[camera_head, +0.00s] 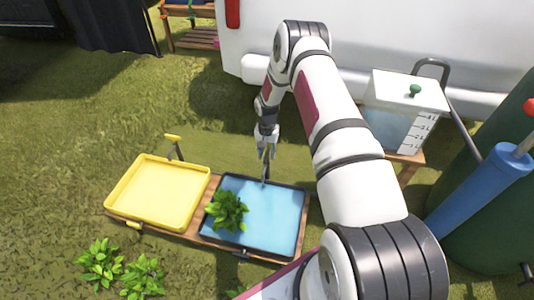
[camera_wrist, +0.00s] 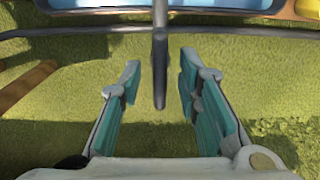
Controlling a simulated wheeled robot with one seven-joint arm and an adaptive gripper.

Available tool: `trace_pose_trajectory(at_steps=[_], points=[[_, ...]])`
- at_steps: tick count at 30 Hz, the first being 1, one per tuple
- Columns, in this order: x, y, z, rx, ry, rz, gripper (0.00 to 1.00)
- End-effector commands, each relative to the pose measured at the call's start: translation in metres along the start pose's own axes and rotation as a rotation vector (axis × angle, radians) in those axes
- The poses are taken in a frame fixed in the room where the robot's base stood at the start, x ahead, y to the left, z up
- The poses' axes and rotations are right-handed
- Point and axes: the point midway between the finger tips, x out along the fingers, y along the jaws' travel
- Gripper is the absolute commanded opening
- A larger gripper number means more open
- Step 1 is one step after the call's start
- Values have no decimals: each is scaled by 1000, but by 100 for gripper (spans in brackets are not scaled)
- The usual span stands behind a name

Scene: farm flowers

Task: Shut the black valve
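In the wrist view, a dark lever (camera_wrist: 160,68), which looks like the black valve's handle, hangs down between my fingers. A gap shows on both sides of it, so the fingers do not appear to touch it. My gripper (camera_wrist: 157,78) is open, with teal pads facing each other. In the head view my gripper (camera_head: 266,158) points down at the far edge of the blue tray (camera_head: 303,214). There the valve is mostly hidden by the gripper and cannot be told apart clearly.
A yellow tray (camera_head: 157,193) stands left of the blue one on a wooden stand. A leafy plant (camera_head: 227,210) is in the blue tray. A white-lidded tank (camera_head: 392,118) and a green barrel (camera_head: 490,215) stand right. Grass is open behind the trays.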

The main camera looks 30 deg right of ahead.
Motion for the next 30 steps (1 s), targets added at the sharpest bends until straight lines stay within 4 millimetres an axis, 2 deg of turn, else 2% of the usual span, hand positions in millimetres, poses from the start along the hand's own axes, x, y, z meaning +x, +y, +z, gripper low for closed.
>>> trace_pose_trajectory(at_steps=[3,7,20,30], points=[[0,0,0,0,0,0,29],[0,0,0,0,0,0,0],[0,0,0,35,1,1,0],[-1,0,-1,251,2,2,0]])
